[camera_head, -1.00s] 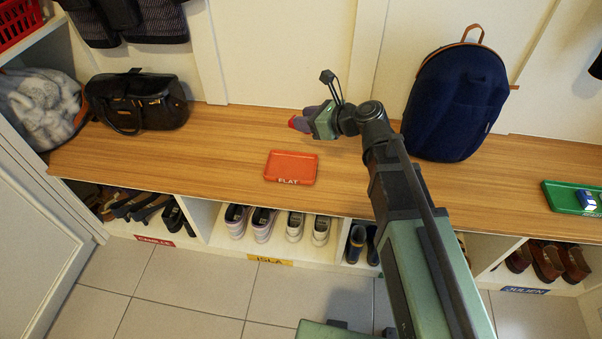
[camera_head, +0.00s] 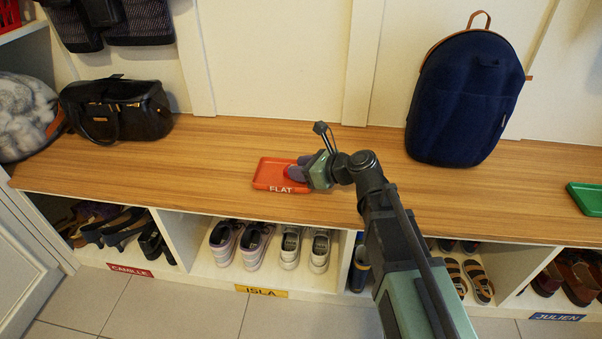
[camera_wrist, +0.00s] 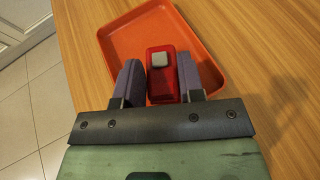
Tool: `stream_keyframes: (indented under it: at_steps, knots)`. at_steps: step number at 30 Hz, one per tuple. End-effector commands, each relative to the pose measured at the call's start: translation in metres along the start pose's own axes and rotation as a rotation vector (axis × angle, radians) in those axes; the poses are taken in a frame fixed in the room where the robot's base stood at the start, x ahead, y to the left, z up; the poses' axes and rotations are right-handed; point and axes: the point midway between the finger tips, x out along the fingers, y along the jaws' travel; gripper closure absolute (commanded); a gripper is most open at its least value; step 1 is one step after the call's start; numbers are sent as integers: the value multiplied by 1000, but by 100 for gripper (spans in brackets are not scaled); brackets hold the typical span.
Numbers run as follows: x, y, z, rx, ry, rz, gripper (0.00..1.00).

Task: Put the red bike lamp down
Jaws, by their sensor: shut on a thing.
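The red bike lamp (camera_wrist: 161,87) shows in the wrist view between the two fingers of my gripper (camera_wrist: 160,78). It is a red block with a pale grey square on it. My gripper is shut on it. Behind the lamp in that view is the orange-red tray (camera_wrist: 125,38). In the head view my gripper (camera_head: 294,172) is over the right part of this tray (camera_head: 268,173), marked FLAT, on the wooden bench. The lamp is mostly hidden there by my gripper. I cannot tell whether the lamp touches the tray floor.
A black handbag (camera_head: 118,108) stands on the bench at the left. A navy backpack (camera_head: 465,95) stands at the right, and a green tray (camera_head: 585,199) lies at the far right. Shoes fill cubbies below. The bench (camera_head: 225,140) is clear around the orange-red tray.

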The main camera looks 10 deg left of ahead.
Motion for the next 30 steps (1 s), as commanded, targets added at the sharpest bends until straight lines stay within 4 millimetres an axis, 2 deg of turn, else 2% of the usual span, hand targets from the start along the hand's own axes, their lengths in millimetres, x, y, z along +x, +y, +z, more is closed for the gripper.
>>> stream_keyframes:
  at_steps: [4, 5, 9, 10, 20, 23, 30]
  knots:
    - [2, 0, -4, 0, 0, 0, 88]
    - [2, 0, -4, 0, 0, 0, 63]
    - [1, 0, -2, 0, 0, 0, 41]
    - [1, 0, -2, 0, 0, 0, 39]
    - [-4, 0, 3, 0, 0, -1, 39]
    - [-22, 1, 4, 1, -1, -3, 39]
    - [-88, 1, 5, 2, 0, -4, 39]
